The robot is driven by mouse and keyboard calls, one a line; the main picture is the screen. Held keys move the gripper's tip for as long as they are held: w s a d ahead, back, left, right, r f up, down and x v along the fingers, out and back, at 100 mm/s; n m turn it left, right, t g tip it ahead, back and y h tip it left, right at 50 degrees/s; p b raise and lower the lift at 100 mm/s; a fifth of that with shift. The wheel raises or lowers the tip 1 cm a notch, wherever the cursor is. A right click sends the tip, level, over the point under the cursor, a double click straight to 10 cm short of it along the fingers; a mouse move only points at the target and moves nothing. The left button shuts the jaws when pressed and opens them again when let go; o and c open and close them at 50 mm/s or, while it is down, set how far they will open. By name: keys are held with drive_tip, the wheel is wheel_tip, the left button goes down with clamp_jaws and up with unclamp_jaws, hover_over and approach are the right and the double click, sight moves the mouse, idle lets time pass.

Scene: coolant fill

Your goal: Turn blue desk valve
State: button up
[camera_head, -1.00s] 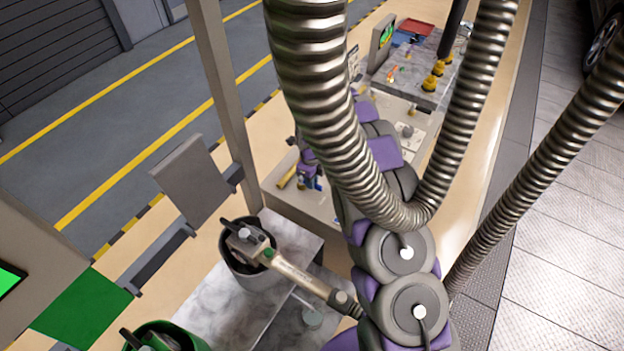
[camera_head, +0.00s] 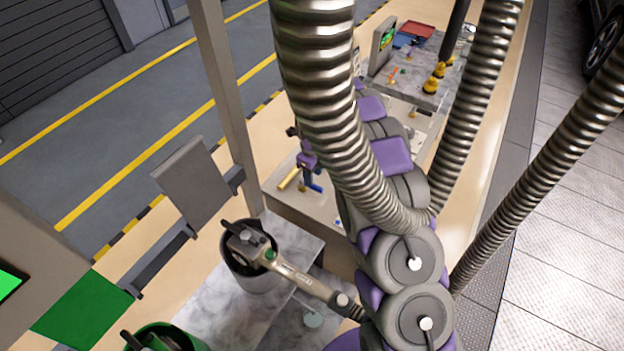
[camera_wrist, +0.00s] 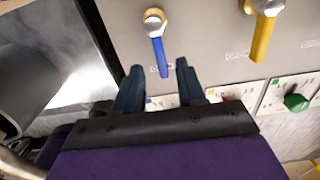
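The blue valve (camera_wrist: 157,48) is on the grey desk panel in the wrist view. It has a silver round hub at its upper end, and its blue lever points down in the picture. My gripper (camera_wrist: 158,82) is open, with its two dark fingers spread below the lever. The lever's lower end is between the finger tips or just beyond them; I cannot tell whether they touch. In the head view, the blue lever (camera_head: 313,186) shows at the desk, just below my gripper (camera_head: 303,166), whose fingers are too small to make out.
A yellow valve (camera_wrist: 264,32) is right of the blue one in the wrist view. A green knob (camera_wrist: 295,102) sits on a white plate lower right. In the head view, a nozzle rests in a dark bucket (camera_head: 257,281) on a marbled stand. A grey post (camera_head: 229,105) stands left of the desk.

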wheel_tip(320, 180, up, 13)
idle(0.3)
drive_tip(key=shift+a+f, duration=0.1)
drive_tip(key=s+d+r+n+b, duration=0.1)
drive_tip(key=s+d+r+n, duration=0.2)
drive_tip(key=s, duration=0.4)
drive_tip(key=s+d+r+n+b, duration=0.2)
drive_tip(key=s+d+n, duration=0.1)
drive_tip(key=s+n, duration=0.3)
drive_tip(key=s+d+r+n+b, duration=0.1)
drive_tip(key=s+d+r+n, duration=0.2)
drive_tip(key=s, duration=0.5)
drive_tip(key=s+d+f+n+g+b, duration=0.1)
drive_tip(key=s+f+n, duration=0.1)
drive_tip(key=s+n, duration=0.4)
drive_tip(key=s+d+f+n+b, duration=0.2)
drive_tip(key=s+n, duration=0.4)
drive_tip(key=s, duration=1.1)
drive_tip(key=shift+s+d+f+n+g, duration=0.3)
drive_tip(key=shift+f+n+g, duration=0.1)
drive_tip(key=shift+f, duration=0.25)
drive_tip(key=shift+a, duration=0.25)
